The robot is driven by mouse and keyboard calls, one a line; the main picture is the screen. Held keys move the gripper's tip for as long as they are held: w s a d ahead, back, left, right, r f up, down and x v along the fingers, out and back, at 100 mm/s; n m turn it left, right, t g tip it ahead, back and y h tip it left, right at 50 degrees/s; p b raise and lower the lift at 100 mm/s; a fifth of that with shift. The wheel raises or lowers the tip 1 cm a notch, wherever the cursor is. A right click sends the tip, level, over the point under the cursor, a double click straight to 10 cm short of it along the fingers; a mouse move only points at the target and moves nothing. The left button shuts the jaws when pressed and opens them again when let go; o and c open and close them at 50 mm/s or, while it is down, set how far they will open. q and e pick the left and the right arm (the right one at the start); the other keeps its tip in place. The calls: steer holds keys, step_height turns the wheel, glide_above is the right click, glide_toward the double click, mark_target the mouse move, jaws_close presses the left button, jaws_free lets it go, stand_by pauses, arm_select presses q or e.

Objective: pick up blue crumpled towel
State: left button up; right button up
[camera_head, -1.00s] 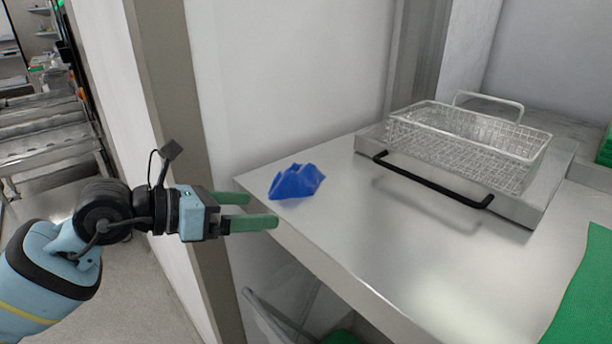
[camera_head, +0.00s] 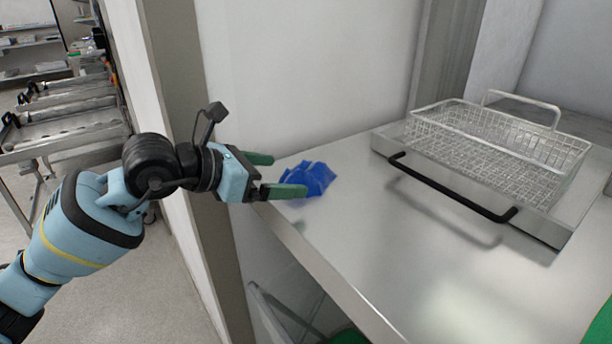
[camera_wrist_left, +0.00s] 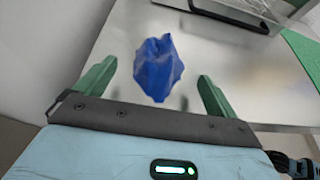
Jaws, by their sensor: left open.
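The blue crumpled towel (camera_head: 312,178) lies in a small heap on the steel counter (camera_head: 400,255), near its left end by the wall. My left gripper (camera_head: 284,175) is open and empty, with its green fingers pointing at the towel. In the head view the nearer finger overlaps the towel's lower left edge. In the left wrist view the towel (camera_wrist_left: 158,68) lies ahead of and between the two fingers (camera_wrist_left: 157,88), and I see no clear contact.
A wire basket (camera_head: 490,150) sits on a steel tray with a black handle (camera_head: 450,190) at the counter's right. The wall (camera_head: 300,70) stands close behind the towel. A green mat (camera_head: 600,330) is at the lower right. The counter's middle is clear.

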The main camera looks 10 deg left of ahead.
mark_target(296, 170)
arm_select(q)
steer(key=shift+p+x, duration=0.35)
steer(key=shift+x, duration=2.2)
steer(key=c, duration=1.1)
steer(key=shift+r, duration=0.1)
steer(key=shift+r, duration=0.5)
step_height(296, 170, up, 2)
steer(key=shift+r, duration=0.2)
steer(key=s+d, duration=0.2)
steer(key=s, duration=0.2)
steer(key=s+d+r, duration=0.1)
steer(key=s+d, duration=0.2)
steer(key=s, duration=0.2)
steer(key=s+d, duration=0.3)
steer(key=s, duration=0.1)
steer(key=shift+s+d+r, duration=0.15)
steer(key=shift+s+r, duration=0.1)
steer(key=shift+s, duration=0.15)
